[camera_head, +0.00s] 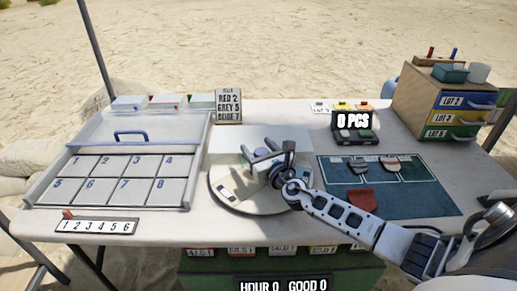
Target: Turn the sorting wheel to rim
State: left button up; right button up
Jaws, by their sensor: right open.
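The sorting wheel (262,205) is a round pale disc lying flat near the middle of the table. A small dark-and-white piece (226,194) shows on its left part. My right gripper (261,159) is over the wheel, its fingers spread and pointing left. A small purplish shape (261,157) shows near the fingers; I cannot tell whether they touch it. The gripper and wrist hide the wheel's right and back parts. The wheel's markings are too small to read. My left gripper is not in view.
A tray with numbered compartments (125,165) stands at left. A sign (229,103) reading RED 2, GREY 5, BEIGE 7 stands behind the wheel. A dark mat (415,195) with several sherds lies right. A drawer cabinet (440,105) stands at back right.

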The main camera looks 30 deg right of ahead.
jog(key=shift+c, duration=0.4)
grip_shut()
